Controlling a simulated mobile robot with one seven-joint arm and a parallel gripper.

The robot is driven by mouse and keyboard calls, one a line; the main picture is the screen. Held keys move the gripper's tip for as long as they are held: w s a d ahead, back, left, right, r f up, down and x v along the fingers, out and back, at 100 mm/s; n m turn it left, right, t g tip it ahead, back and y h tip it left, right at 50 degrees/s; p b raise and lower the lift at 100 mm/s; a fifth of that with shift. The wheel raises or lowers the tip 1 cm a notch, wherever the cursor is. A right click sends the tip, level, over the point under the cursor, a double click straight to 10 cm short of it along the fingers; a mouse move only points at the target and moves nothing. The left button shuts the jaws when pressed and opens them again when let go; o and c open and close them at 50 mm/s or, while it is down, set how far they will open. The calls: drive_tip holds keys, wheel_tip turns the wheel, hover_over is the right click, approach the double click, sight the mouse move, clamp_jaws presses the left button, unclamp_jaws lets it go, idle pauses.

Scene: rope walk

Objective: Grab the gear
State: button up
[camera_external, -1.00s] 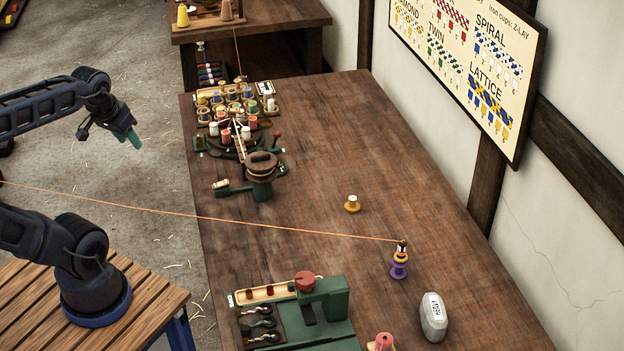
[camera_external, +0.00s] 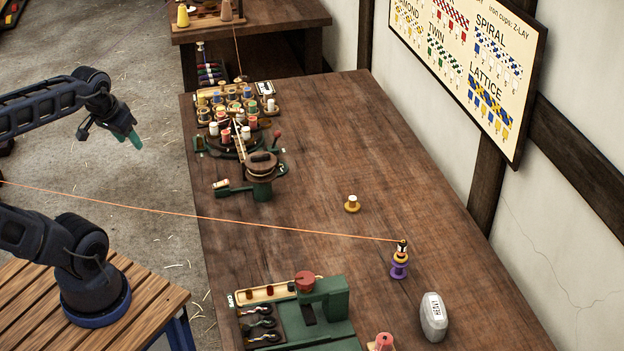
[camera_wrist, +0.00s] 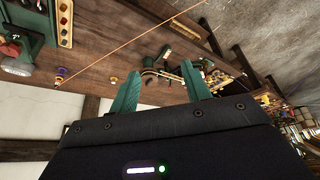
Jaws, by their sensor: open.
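No part that I can clearly tell as a gear shows in either view; any gear on the green machines is too small to make out. My gripper (camera_external: 132,140) hangs over the floor, left of the long table, well apart from everything on it. In the wrist view my gripper (camera_wrist: 160,72) has its two green fingers spread with nothing between them. A green braiding machine with several spools (camera_external: 238,132) stands at the table's far left. Its round wooden-topped post (camera_external: 261,168) is nearer. A second green machine (camera_external: 325,310) stands at the near edge.
An orange line (camera_external: 200,216) crosses from the left to a purple-based figure (camera_external: 399,265) on the long table (camera_external: 330,140). A yellow-based spool (camera_external: 352,204) and a grey weight (camera_external: 433,318) stand apart. A slatted bench (camera_external: 150,300) is at lower left. The table's middle is mostly clear.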

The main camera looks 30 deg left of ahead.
drive_tip(key=shift+w, duration=0.1)
drive_tip(key=w+d+r+n+g+h, duration=0.1)
drive_tip(key=w+d+n, duration=0.15)
drive_tip(key=w, duration=0.55)
drive_tip(key=w+d+r+n+g+h, duration=0.1)
drive_tip(key=w+d+r+n, duration=0.15)
drive_tip(key=w, duration=0.65)
drive_tip(key=n+g, duration=0.3)
drive_tip(key=n, duration=0.8)
hover_over(352, 198)
drive_tip(key=a, duration=0.1)
wheel_tip(352, 198, down, 32)
drive_tip(key=shift+y, duration=0.3)
drive_tip(key=shift+w+d+f, duration=0.1)
drive_tip(key=shift+d+f, duration=0.1)
drive_tip(key=shift+f, duration=1.45)
drive_tip(key=shift+s+d+f, duration=0.1)
drive_tip(key=shift+d+f, duration=0.05)
drive_tip(key=shift+f, duration=1.5)
drive_tip(key=shift+w+d+f, duration=0.1)
drive_tip(key=shift+d+f, duration=0.1)
drive_tip(key=shift+f, duration=1.45)
clamp_jaws()
